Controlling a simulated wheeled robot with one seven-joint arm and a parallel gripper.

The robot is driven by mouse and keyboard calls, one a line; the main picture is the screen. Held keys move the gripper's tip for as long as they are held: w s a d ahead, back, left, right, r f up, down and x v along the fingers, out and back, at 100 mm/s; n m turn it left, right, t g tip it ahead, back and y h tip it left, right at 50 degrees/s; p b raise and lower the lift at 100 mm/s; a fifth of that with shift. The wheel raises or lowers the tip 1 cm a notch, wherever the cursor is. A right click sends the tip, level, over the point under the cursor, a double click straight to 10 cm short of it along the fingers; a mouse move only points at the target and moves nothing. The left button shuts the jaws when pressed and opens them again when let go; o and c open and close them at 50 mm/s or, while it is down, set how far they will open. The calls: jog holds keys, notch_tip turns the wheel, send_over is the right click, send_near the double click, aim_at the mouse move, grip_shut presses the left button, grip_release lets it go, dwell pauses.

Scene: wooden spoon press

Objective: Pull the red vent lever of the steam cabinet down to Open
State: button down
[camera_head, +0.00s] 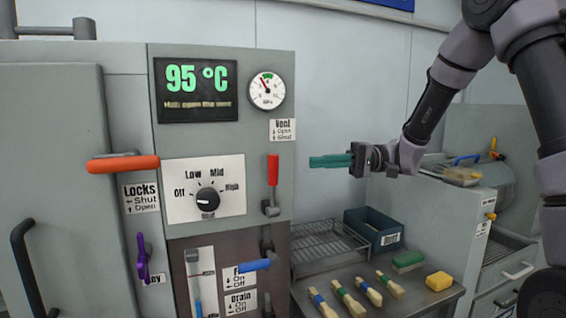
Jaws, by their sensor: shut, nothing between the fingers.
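The steam cabinet (262,135) stands at the left with its grey front facing me. Its red vent lever (273,170) points straight up from a grey pivot at the right side of the front. A Vent label (283,130) above it shows a down arrow for Open and an up arrow for Shut. My gripper (312,162) has green fingers that are shut and empty. They point left, at about the height of the red grip, with a visible gap to the right of it. Nothing hides the lever.
An orange lock handle (123,164), a dial (208,199) and a blue lever (255,265) are also on the cabinet. Below my gripper are a wire rack (325,243), a dark blue bin (374,230), several brushes and a yellow sponge (439,281) on a metal table.

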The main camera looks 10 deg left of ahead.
aim_at(273, 184)
jog(key=shift+w, duration=0.15)
jog(key=shift+a, duration=0.15)
jog(key=x, duration=0.9)
jog(key=shift+a, duration=0.4)
